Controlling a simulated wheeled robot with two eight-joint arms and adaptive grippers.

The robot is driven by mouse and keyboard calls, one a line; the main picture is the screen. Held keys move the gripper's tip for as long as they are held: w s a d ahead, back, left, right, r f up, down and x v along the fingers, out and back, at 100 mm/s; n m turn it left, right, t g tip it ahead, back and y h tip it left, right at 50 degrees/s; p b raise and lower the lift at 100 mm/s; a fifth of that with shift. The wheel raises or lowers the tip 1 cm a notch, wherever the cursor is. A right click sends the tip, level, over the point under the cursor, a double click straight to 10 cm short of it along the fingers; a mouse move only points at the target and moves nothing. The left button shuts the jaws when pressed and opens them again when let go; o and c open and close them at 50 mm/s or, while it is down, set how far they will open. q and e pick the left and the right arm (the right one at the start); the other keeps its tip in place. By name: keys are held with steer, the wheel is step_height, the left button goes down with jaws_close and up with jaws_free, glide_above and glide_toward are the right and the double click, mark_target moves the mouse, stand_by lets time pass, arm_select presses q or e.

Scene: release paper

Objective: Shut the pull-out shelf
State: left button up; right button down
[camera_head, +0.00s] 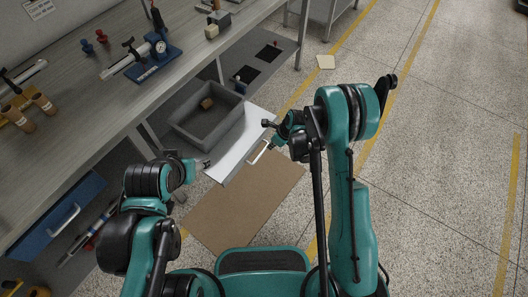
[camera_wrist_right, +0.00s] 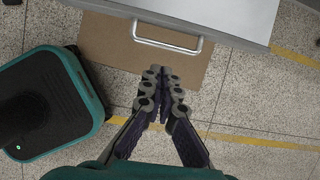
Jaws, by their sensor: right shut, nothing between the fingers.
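The pull-out shelf (camera_head: 238,146) is a pale flat board sticking out from under the workbench in the head view. Its front edge carries a silver bar handle (camera_head: 260,152). In the right wrist view the shelf (camera_wrist_right: 225,12) fills the top, with the handle (camera_wrist_right: 168,42) below its edge. My right gripper (camera_wrist_right: 163,86) is shut and empty, its fingertips just short of the handle in that picture and apart from it. In the head view, the right gripper (camera_head: 269,126) is by the shelf's front right corner. My left gripper (camera_head: 199,163) is near the shelf's left side; its fingers are too small to judge.
A blue drawer (camera_head: 60,215) is at lower left. A brown mat (camera_head: 240,205) lies on the floor. The workbench (camera_head: 85,75) holds tools. Floor to the right is open.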

mark_target(259, 155)
steer(key=b+x, duration=0.1)
steer(key=x, duration=0.3)
steer(key=a+b+x, duration=0.1)
steer(key=b+x, duration=0.1)
steer(key=x, duration=0.2)
steer(key=w+r+b+x, duration=0.1)
steer(key=b+x, duration=0.1)
steer(key=x, duration=0.1)
steer(key=shift+w+a+f, duration=0.2)
steer(key=shift+a+f, duration=0.25)
steer(key=shift+a, duration=0.05)
steer(key=shift+w+a+r, duration=0.15)
steer(key=shift+w+a, duration=0.15)
steer(key=shift+a, duration=0.1)
steer(key=shift+w, duration=0.1)
